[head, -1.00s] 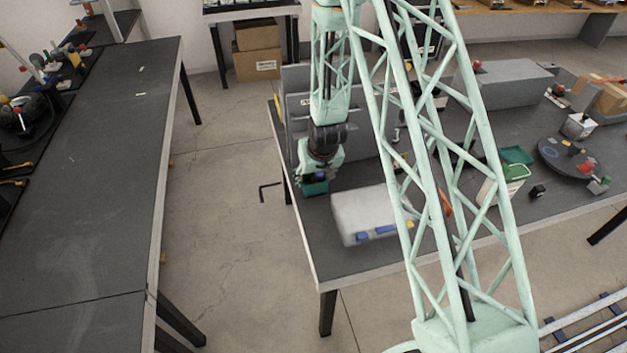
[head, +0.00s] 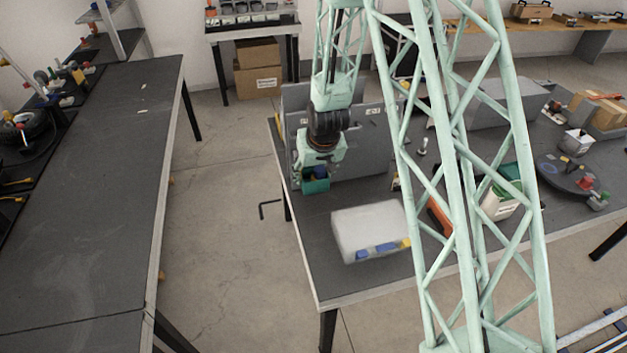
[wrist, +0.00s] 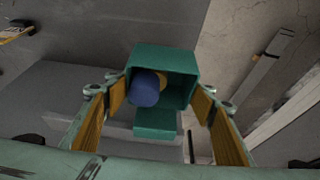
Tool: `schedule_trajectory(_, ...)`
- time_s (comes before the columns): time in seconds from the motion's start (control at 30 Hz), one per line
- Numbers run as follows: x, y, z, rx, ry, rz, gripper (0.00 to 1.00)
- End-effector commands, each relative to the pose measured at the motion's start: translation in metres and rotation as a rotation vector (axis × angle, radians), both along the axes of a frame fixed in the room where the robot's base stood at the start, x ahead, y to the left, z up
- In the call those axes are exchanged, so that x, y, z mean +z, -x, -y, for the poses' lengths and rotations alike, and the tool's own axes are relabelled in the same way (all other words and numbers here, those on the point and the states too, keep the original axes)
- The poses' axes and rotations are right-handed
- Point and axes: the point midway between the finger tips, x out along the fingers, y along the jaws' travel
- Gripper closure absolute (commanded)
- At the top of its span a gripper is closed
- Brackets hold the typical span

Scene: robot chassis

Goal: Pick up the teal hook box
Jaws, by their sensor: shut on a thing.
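The teal hook box (wrist: 158,128) is an open-topped bin held between the wooden-faced fingers of my gripper (wrist: 161,100) in the wrist view. A finger presses on each side of it. Inside it are a blue cylinder (wrist: 144,88) and a partly hidden orange-yellow piece (wrist: 156,84). In the head view the teal box (head: 315,186) hangs under my gripper (head: 318,170), in front of the grey upright panel near the table's left edge. It appears raised above the tabletop; the exact gap is hard to tell.
A grey upright panel (head: 360,135) stands right behind the box. A white bin (head: 368,226) with blue and yellow pieces is in front right. A round dark tray (head: 562,176) is at far right. The floor aisle (head: 220,230) on the left is clear.

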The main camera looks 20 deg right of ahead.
Motion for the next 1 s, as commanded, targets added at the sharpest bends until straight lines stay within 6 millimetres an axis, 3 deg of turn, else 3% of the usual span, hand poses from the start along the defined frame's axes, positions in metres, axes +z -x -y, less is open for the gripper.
schedule_trajectory(0.37,0.0,0.043,0.0,0.0,0.0,-0.002,0.6)
schedule_trajectory(0.7,-0.001,0.103,-0.001,0.001,0.0,-0.002,0.6)
schedule_trajectory(1.0,0.0,0.14,-0.001,0.0,0.0,-0.001,0.6)
